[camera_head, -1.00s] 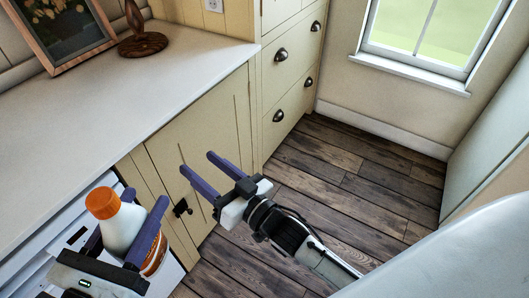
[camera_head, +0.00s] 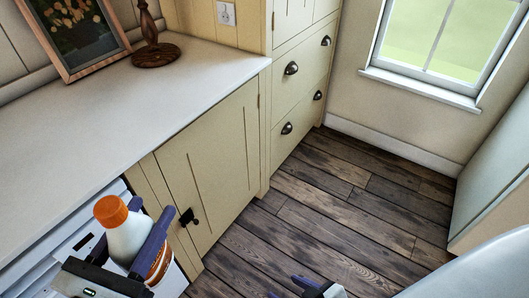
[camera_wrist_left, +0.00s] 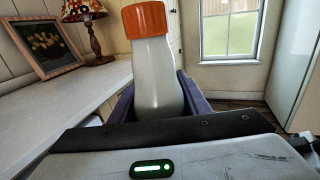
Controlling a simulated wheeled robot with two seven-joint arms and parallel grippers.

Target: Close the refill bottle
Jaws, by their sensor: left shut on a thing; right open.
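The refill bottle (camera_head: 127,238) is white with an orange and white label low on its side and an orange cap (camera_head: 110,210) on its top. It also shows in the left wrist view (camera_wrist_left: 157,80), roughly upright, with the cap (camera_wrist_left: 145,20) over its neck. I cannot tell whether the cap is tight. My left gripper (camera_head: 152,208) is shut on the bottle's body, one purple finger on each side. My right gripper (camera_head: 288,288) is open and empty at the bottom edge, well right of the bottle and mostly cut off.
A pale countertop (camera_head: 150,95) runs along the left, with a framed picture (camera_head: 75,35) and a wooden lamp base (camera_head: 156,54) at its back. Cream cabinets (camera_head: 215,155) stand below it. The wooden floor (camera_head: 330,220) is clear. A white appliance front lies behind the bottle.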

